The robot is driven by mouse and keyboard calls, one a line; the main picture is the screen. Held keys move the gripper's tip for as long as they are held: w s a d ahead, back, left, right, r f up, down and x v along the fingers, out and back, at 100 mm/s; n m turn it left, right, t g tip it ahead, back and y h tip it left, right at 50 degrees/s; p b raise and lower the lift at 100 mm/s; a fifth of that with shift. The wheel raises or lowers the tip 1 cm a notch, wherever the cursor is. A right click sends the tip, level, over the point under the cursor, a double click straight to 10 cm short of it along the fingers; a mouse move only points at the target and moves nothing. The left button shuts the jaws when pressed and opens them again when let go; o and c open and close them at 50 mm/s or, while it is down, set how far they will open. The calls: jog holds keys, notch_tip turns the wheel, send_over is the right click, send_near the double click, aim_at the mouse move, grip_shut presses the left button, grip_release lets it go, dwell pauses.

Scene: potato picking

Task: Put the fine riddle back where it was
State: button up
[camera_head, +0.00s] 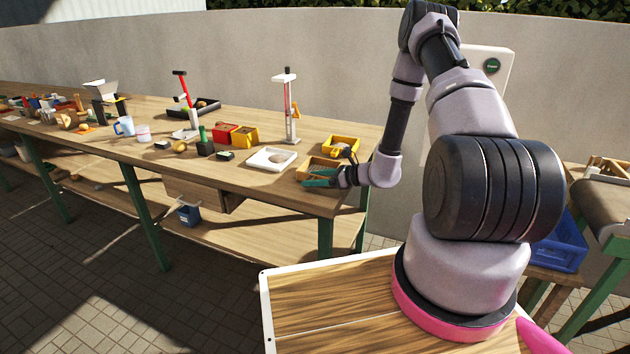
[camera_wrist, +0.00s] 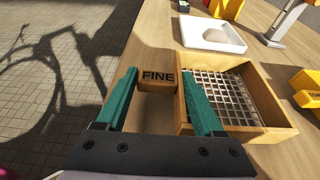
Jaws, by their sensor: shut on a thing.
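The fine riddle (camera_wrist: 262,118) is a square wooden frame with a wire mesh floor and a wooden handle block marked FINE (camera_wrist: 158,79). My gripper (camera_wrist: 158,73) has teal fingers, one on each side of that block, and is shut on it. The frame lies to the right of the fingers in the wrist view. In the head view the riddle (camera_head: 316,165) is at the near right end of the bench, with my gripper (camera_head: 318,179) at its front side. I cannot tell whether it rests on the bench top or is just above it.
A white tray (camera_head: 261,163) with a potato-like thing sits left of the riddle. A yellow bin (camera_head: 341,151) is close behind it, and a measuring stand (camera_head: 290,120) stands further back. The bench (camera_head: 225,178) ends just right of the riddle; its front edge is close.

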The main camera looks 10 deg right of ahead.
jog(key=shift+f, duration=0.25)
jog(key=shift+f, duration=0.15)
jog(key=o, duration=1.5)
jog(key=shift+c, duration=0.2)
